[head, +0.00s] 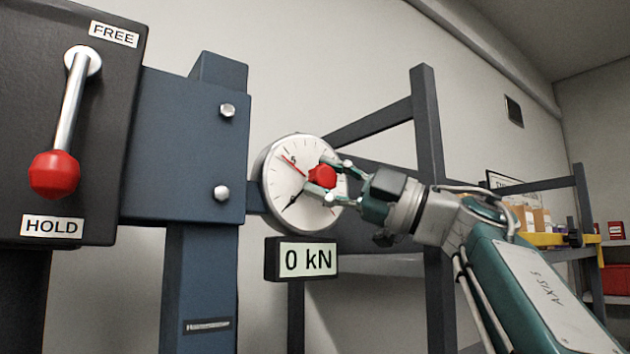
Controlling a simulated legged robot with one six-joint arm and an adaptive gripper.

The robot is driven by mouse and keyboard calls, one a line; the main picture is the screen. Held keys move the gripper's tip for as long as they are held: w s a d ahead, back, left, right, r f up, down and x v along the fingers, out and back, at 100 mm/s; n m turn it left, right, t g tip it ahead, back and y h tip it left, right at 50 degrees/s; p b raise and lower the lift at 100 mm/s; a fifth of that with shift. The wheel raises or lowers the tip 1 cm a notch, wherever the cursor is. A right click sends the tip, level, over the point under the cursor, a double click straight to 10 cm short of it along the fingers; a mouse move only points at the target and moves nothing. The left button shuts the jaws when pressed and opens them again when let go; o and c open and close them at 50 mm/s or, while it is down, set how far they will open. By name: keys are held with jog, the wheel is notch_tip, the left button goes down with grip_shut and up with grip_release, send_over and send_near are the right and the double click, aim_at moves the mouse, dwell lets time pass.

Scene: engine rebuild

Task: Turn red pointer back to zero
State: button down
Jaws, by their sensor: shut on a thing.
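The round white dial gauge (280,170) is mounted on the blue frame, left of my arm. A thin red pointer (293,166) runs from the hub toward the upper left, near a mark that looks like 5. A black needle (295,198) points to the lower left. My gripper (326,180) is at the dial's centre, its fingers shut on a red knob (322,177). The fingers hide the dial's right part. The display (308,261) below the dial reads 0 kN.
On the left, a black panel (100,160) has a red-tipped lever (68,120) between FREE and HOLD labels, its knob hanging toward HOLD. Blue frame plates with bolts (222,193) stand beside the dial. Dark shelving (428,130) rises behind my arm. Boxes (527,215) stand at far right.

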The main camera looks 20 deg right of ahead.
jog(key=shift+w+f+n+g+h, duration=0.1)
jog(key=shift+n+g+h, duration=0.7)
jog(key=shift+n+g, duration=1)
jog(key=shift+n, duration=0.5)
jog(key=shift+c, duration=1.8)
grip_release()
jog(key=shift+o, duration=0.5)
jog(key=shift+a, duration=0.1)
jog(key=shift+m+t, duration=0.3)
jog(key=shift+t, duration=0.2)
